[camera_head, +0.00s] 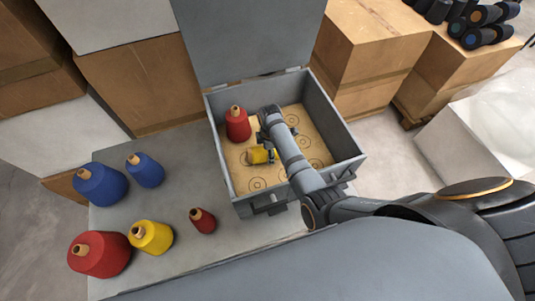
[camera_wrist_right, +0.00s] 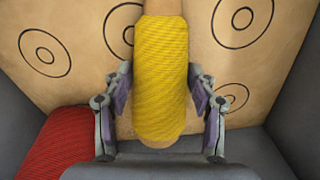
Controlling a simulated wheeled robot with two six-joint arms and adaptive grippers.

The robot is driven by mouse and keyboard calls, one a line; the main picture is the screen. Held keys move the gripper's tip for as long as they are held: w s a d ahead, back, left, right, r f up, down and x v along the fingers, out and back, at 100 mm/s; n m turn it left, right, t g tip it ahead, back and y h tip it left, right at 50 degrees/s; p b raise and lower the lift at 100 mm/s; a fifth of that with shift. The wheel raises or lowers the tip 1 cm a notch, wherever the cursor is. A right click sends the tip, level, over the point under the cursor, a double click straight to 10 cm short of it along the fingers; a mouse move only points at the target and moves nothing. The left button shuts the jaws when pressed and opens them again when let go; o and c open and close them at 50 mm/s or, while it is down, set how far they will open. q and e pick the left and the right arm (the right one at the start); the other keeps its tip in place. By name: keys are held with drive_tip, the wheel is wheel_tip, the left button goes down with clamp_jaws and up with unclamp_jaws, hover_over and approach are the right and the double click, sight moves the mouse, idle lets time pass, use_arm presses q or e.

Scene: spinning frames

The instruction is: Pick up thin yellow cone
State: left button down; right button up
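The thin yellow cone (camera_head: 261,155) is inside the grey box (camera_head: 229,181), over its light board with printed rings. It appears to lie on its side, with a bare tube end at the left in the head view. My right gripper (camera_head: 266,146) reaches down into the box at this cone. In the right wrist view the fingers (camera_wrist_right: 160,95) stand on either side of the yellow cone (camera_wrist_right: 160,75), with narrow gaps between pads and yarn. The gripper is open. My left gripper is not in view.
A red cone (camera_head: 238,126) stands in the box near the yellow one. The raised lid (camera_head: 245,40) is behind. On the grey table left are two blue cones (camera_head: 100,184) (camera_head: 146,171), a large red (camera_head: 100,256), a wider yellow (camera_head: 153,238) and a small red cone (camera_head: 203,221).

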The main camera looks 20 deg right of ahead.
drive_tip(key=c, duration=0.6)
drive_tip(key=shift+r, duration=0.5)
drive_tip(key=shift+c, duration=0.2)
wheel_tip(320, 180, up, 6)
drive_tip(key=shift+f, duration=0.2)
drive_tip(key=w+d+b, duration=0.8)
drive_tip(key=w+d, duration=0.4)
drive_tip(key=w, duration=0.1)
drive_tip(key=shift+d+r, duration=0.15)
drive_tip(key=shift+r, duration=0.05)
drive_tip(key=shift+w, duration=0.1)
